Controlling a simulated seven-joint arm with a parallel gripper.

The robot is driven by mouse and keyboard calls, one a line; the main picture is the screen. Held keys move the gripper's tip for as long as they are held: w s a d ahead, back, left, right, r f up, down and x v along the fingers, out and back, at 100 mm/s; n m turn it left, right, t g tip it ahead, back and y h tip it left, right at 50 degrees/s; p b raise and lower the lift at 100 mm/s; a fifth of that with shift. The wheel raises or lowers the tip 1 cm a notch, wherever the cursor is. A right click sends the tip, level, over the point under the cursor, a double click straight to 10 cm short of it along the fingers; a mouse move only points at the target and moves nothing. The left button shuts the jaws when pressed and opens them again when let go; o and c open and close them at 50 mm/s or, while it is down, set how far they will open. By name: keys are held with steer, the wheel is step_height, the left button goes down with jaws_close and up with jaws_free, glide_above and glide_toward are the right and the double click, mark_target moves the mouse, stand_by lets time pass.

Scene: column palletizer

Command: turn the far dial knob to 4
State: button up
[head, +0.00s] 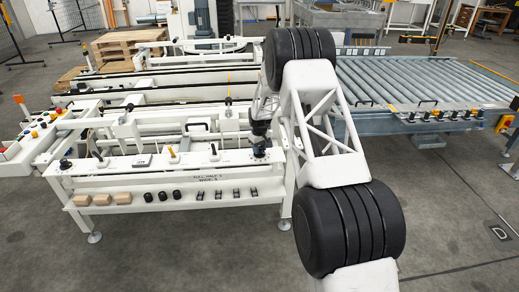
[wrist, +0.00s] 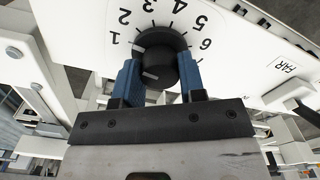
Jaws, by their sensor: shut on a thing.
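The far dial knob (wrist: 158,66) is black and round on a white panel, with numbers 1 to 6 around its upper side. A FAR label (wrist: 285,65) is to its right. A light mark on the knob's left rim lies toward the 1; another pale mark shows on its lower front. My gripper (wrist: 158,78) has its blue fingers shut on the knob, one on each side. In the head view my gripper (head: 259,136) points down at the panel's right end, and the knob (head: 259,152) is mostly hidden beneath it.
The white console (head: 140,166) carries several levers and another black knob (head: 66,163) at its left end. A lower shelf holds tan blocks (head: 102,199) and small black parts (head: 162,196). A roller conveyor (head: 420,82) stands to the right. The floor in front is clear.

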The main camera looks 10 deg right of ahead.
steer(key=m, duration=1.1)
steer(key=shift+r, duration=0.1)
steer(key=m, duration=0.5)
stand_by(0.5)
steer(key=o, duration=0.9)
steer(key=shift+r, duration=3.85)
